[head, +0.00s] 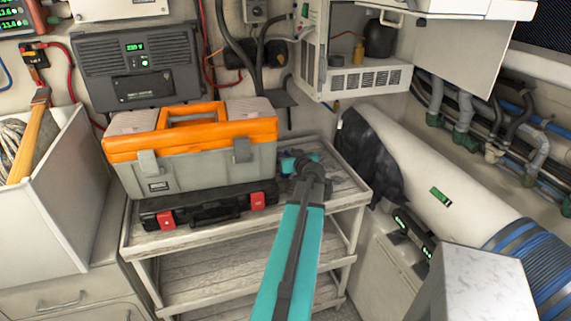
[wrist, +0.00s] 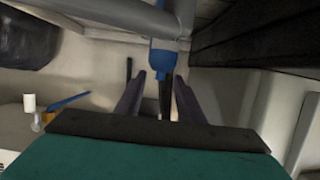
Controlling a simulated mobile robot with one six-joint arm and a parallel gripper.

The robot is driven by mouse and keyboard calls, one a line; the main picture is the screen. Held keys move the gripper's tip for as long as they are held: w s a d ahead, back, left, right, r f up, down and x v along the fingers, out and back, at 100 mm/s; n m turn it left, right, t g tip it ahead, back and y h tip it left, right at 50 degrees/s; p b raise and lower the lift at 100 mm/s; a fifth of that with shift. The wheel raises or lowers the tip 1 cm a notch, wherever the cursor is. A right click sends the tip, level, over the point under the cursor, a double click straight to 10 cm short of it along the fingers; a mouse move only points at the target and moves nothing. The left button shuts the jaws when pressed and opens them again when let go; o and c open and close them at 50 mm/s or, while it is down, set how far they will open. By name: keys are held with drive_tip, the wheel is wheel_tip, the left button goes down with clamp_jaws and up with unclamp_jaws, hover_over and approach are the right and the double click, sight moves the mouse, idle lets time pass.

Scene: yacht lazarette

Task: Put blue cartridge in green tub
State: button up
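My gripper (head: 296,164) is over the slatted top of the grey cart, to the right of the toolbox. In the wrist view, its two dark fingers (wrist: 159,78) stand apart, so it is open. A blue piece (wrist: 170,60) shows at the fingertips, with a dark strip below it between the fingers. It may be the blue cartridge, but I cannot tell, nor whether the fingers touch it. I cannot make out the blue cartridge in the head view. I see no green tub in either view.
An orange and grey toolbox (head: 190,150) stands on the cart (head: 345,185), behind a black case (head: 205,207) with red latches. A white open bin (head: 50,215) is at left. An open white cabinet (head: 365,80) hangs behind. A white cylinder (head: 420,170) lies at right.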

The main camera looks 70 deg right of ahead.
drive_tip(key=shift+w+d+f, duration=0.15)
drive_tip(key=shift+w+d, duration=0.15)
drive_tip(key=shift+c, duration=0.3)
clamp_jaws()
